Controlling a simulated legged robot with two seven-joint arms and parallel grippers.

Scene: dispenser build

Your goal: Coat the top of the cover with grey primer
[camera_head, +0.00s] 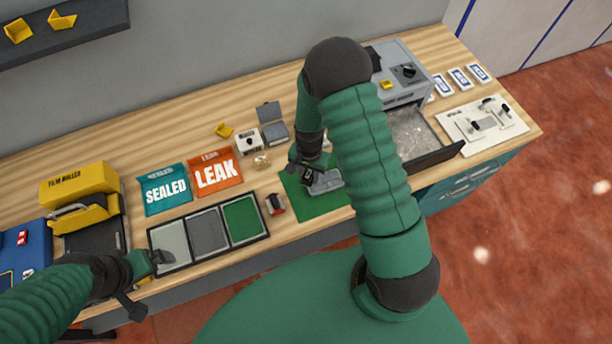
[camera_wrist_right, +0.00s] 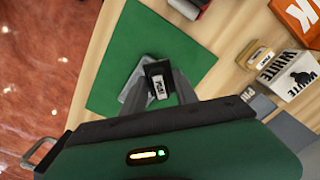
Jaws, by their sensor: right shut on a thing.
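My right gripper (camera_head: 310,172) is over the green mat (camera_head: 298,206) in the head view. In the right wrist view my right gripper (camera_wrist_right: 158,92) is shut on a small dark block (camera_wrist_right: 157,84) with a white label, too small to read. A light grey piece, seemingly the cover (camera_head: 328,184), lies on the mat beneath; the gripper and block partly hide it in the wrist view (camera_wrist_right: 130,88). I cannot tell whether the block touches it. A black tray has off-white, grey (camera_head: 208,232) and green sections. My left gripper (camera_head: 155,258) is by its off-white end; its jaws are unclear.
A red and black block (camera_head: 275,204) stands between tray and mat. SEALED (camera_head: 166,188) and LEAK (camera_head: 215,174) pouches lie behind the tray. A small white box (camera_head: 248,142) stands behind the mat. A grey machine (camera_head: 404,75) and an open drawer (camera_head: 425,150) are right of my right arm.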

